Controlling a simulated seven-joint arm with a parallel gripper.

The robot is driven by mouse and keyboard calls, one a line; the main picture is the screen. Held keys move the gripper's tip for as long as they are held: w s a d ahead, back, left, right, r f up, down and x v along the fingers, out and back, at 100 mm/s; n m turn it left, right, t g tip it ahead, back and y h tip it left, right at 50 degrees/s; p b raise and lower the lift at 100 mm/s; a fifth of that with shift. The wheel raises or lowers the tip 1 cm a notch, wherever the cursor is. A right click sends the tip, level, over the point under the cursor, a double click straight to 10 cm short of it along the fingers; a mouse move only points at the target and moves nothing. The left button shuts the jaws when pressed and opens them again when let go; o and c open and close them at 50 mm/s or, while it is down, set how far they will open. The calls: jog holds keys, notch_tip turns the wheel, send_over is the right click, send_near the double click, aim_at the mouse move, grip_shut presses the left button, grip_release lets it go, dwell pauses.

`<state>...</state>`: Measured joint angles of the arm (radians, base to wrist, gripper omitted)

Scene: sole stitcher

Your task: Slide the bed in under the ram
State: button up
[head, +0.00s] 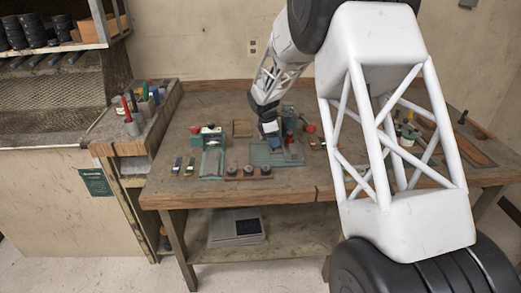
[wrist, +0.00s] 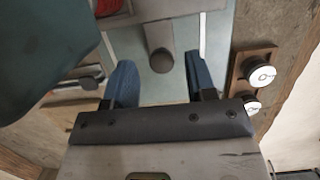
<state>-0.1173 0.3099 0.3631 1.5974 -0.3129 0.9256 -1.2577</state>
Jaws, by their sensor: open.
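The stitcher is a teal machine; its flat teal base (head: 262,158) lies on the bench below my gripper in the head view. In the wrist view a pale teal plate (wrist: 165,88), which looks like the bed, carries a grey round-ended knob (wrist: 160,61). My gripper (wrist: 160,82) is open, with one blue finger on each side of the knob and visible space between; I cannot tell their heights apart. A dark teal body (wrist: 40,50), possibly the ram housing, fills the upper left. In the head view my gripper (head: 270,129) is small and partly merges with the machine.
A wooden rack (head: 249,178) with round dark-sided pieces stands in front of the base; its pale-topped discs (wrist: 262,77) show right in the wrist view. Another teal frame (head: 212,160) stands left. A shallow wooden box (head: 242,128) lies behind.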

jog(key=shift+d+v, duration=0.15)
jog(key=shift+v, duration=0.55)
jog(key=shift+d+v, duration=0.2)
jog(key=shift+v, duration=0.5)
jog(key=shift+a+r, duration=0.1)
jog(key=a, duration=1.1)
jog(key=shift+a, duration=0.4)
jog(key=s+d+r+m+t+y, duration=0.1)
jog(key=s+d+r+m, duration=0.4)
jog(key=s+r, duration=0.6)
jog(key=s+d+r+m, duration=0.4)
jog(key=s+d+r, duration=0.25)
jog(key=s, duration=0.75)
jog(key=s+d+m, duration=0.2)
jog(key=s+m, duration=0.1)
jog(key=s, duration=0.7)
jog(key=s+d+m+t+y, duration=0.1)
jog(key=s+d+m, duration=0.1)
jog(key=s, duration=0.8)
jog(key=s+d+m, duration=0.2)
jog(key=s+m, duration=0.2)
jog(key=s, duration=0.7)
jog(key=shift+d+f+t+y, duration=0.3)
jog(key=shift+f+y, duration=0.1)
